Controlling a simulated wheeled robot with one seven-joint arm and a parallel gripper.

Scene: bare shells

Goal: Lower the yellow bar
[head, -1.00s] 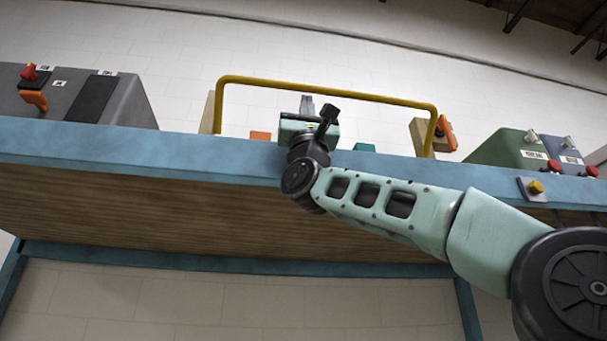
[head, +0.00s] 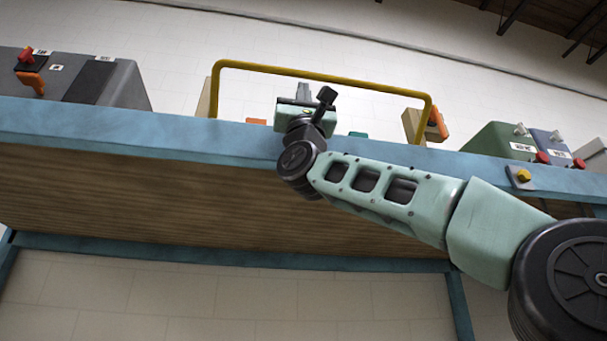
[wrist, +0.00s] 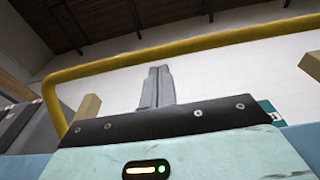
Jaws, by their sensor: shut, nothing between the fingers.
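The yellow bar (head: 330,78) stands raised above the blue-edged bench (head: 120,128) as a wide hoop, with its two legs going down at the left and right. My gripper (head: 304,90) is in front of the bar, below its top rail and left of its middle. In the wrist view the grey fingers of my gripper (wrist: 157,86) are together and empty. The top rail of the yellow bar (wrist: 200,42) runs above and beyond the fingertips, with a gap showing. How far in depth the fingers are from the bar I cannot tell. Wooden posts (head: 412,124) stand by its legs.
A grey box with red and orange switches (head: 110,85) stands at the left. Green (head: 490,142) and blue-grey (head: 550,145) boxes stand at the right. A yellow button (head: 523,176) sits on the front edge. An orange-handled part (head: 434,122) is on the right post.

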